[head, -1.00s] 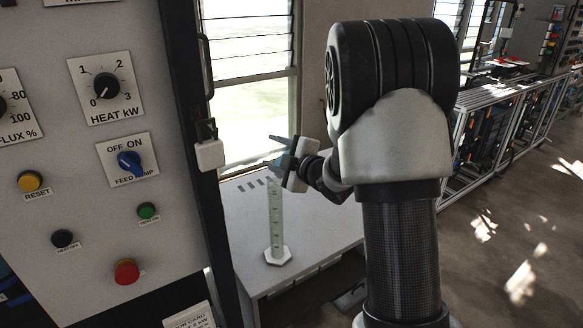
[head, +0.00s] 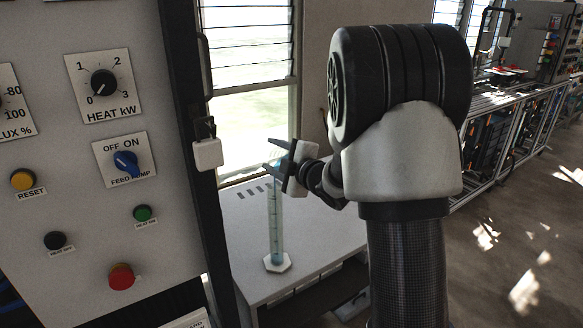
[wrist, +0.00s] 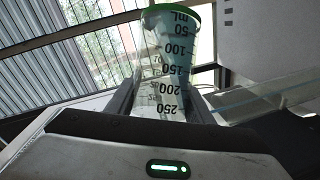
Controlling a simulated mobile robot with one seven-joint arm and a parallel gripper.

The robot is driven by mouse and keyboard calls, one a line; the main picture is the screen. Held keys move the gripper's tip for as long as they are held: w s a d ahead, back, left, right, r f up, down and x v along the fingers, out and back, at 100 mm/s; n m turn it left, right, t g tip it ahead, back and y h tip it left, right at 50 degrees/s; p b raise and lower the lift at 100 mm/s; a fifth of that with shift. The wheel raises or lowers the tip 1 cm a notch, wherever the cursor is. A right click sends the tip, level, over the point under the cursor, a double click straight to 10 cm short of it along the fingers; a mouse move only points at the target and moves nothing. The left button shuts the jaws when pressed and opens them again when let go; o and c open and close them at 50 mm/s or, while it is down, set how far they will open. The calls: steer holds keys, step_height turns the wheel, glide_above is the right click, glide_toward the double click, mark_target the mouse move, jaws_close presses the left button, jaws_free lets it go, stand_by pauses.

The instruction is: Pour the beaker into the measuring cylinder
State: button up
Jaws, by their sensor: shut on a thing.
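The clear beaker (wrist: 167,72) has a green rim and black marks from 50 to 250. It fills the middle of the wrist view, between the two fingers. My gripper (head: 268,154) is shut on it and holds it tilted above the table. In the head view the beaker (head: 276,172) is a small pale-blue shape, partly hidden by the fingers, at the mouth of the measuring cylinder (head: 276,225). The cylinder stands upright on its white base and looks bluish inside. Whether the beaker touches the cylinder's rim, I cannot tell.
The white table (head: 314,235) is otherwise mostly clear around the cylinder. A control panel (head: 75,220) with knobs and buttons stands close on the left. A louvred window (head: 245,110) is behind. Metal-framed benches (head: 505,140) stand at the right.

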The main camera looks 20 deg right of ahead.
steer(key=shift+s+a+n+b, duration=0.15)
steer(key=shift+n+b, duration=0.45)
steer(key=shift+b, duration=1.2)
steer(key=shift+r, duration=0.25)
steer(key=shift+f+t+b, duration=0.2)
steer(key=shift+t+b, duration=0.2)
steer(key=shift+b, duration=0.45)
steer(key=n+b, duration=0.1)
steer(key=b, duration=0.1)
steer(key=n+b, duration=0.1)
steer(key=b, duration=0.1)
steer(key=t+b, duration=0.1)
steer(key=b, duration=0.1)
steer(key=shift+s+a+r+n+b, duration=0.25)
steer(key=shift+a+r+n+b, duration=0.1)
steer(key=shift+n+b, duration=0.05)
steer(key=shift+r+b, duration=0.3)
steer(key=shift+s+a+n, duration=0.1)
steer(key=shift+n, duration=0.2)
steer(key=shift+r, duration=0.1)
